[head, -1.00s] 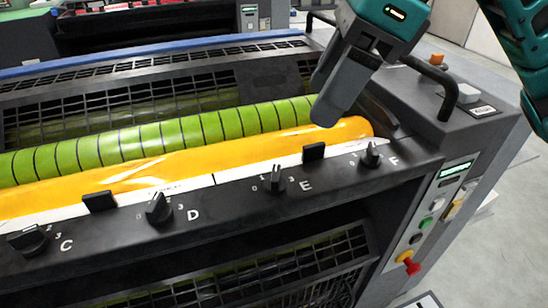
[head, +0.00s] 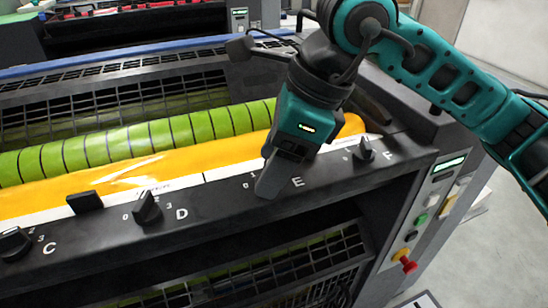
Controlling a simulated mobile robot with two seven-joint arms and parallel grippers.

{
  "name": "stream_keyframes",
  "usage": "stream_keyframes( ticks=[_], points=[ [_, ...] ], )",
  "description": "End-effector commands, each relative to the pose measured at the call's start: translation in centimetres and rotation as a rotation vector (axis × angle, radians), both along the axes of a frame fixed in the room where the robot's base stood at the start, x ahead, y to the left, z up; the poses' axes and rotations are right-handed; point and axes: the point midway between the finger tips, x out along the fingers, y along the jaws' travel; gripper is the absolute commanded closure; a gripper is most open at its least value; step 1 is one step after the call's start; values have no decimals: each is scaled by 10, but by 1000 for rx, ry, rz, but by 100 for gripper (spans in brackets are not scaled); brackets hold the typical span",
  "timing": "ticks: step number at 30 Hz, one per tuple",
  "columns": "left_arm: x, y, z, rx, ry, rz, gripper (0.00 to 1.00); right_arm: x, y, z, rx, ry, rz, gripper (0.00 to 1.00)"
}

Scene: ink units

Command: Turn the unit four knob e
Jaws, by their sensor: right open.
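The printing unit's front rail (head: 215,210) carries black knobs with the letters C, D, E and F. The letter E (head: 298,182) shows just right of my right gripper (head: 266,190). My right gripper points down at the rail, with its fingers over the spot of knob e. It hides knob e, and I cannot tell whether the fingers touch it. The gripper is open. Knob D (head: 147,208) stands to the left and knob F (head: 364,150) to the right. My left gripper is not in view.
A yellow ink roller (head: 150,171) and a green striped roller (head: 110,146) lie behind the rail. A black block (head: 85,201) stands on the rail between C and D. A side panel with a red knob (head: 408,264) is at the right. Open floor lies beyond it.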

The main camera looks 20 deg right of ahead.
Motion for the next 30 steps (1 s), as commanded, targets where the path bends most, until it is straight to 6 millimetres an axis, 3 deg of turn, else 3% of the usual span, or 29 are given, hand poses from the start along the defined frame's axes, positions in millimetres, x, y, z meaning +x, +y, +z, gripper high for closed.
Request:
stream_keyframes(
  ticks=[4,21,30],
  points=[
    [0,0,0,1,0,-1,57,0,0,0,0,1,0,37],
    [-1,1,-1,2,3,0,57,0,0,0,0,1,0,92],
    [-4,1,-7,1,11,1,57,0,0,-1,0,2,37,92]
  ],
)
